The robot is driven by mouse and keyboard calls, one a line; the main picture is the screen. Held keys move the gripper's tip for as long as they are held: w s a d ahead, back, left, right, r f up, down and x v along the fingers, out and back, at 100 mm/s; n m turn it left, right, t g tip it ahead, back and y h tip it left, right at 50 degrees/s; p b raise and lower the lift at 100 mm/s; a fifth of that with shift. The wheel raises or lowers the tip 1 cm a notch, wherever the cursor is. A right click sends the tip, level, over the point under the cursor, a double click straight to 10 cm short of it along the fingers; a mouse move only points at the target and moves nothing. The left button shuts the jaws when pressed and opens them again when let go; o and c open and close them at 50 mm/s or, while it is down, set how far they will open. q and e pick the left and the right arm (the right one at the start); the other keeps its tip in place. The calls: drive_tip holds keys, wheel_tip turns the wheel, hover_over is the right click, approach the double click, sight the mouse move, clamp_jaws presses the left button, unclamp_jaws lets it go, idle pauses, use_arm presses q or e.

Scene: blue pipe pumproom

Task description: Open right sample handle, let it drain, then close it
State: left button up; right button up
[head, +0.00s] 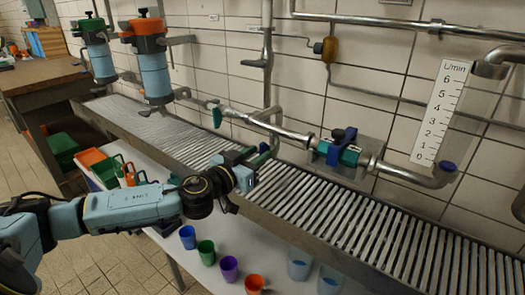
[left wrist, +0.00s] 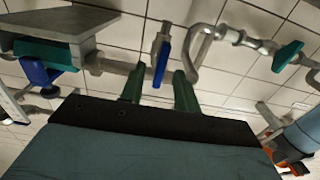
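My left gripper (head: 262,153) is in front of the pipe above the slatted drain. Its two green fingers (left wrist: 158,82) are open in the left wrist view, which appears upside down. A blue lever handle (left wrist: 162,52) on a short pipe shows between the fingers, its near end in the gap. I cannot tell whether a finger touches it. In the head view the gripper hides this handle. A green handle (head: 217,117) is on the pipe further left; it also shows in the left wrist view (left wrist: 288,56). No running water is visible. My right gripper is not identifiable.
A teal valve with a blue handle (head: 341,143) is on the pipe to the right. The slatted drain (head: 340,215) runs below. Several coloured cups, including a purple one (head: 228,268), stand on a low white table. Two filter housings, one orange-topped (head: 152,60), are at the back left.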

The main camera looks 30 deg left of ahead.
use_arm(q)
drive_tip(key=shift+w+d, duration=0.15)
drive_tip(key=shift+w, duration=1.25)
clamp_jaws()
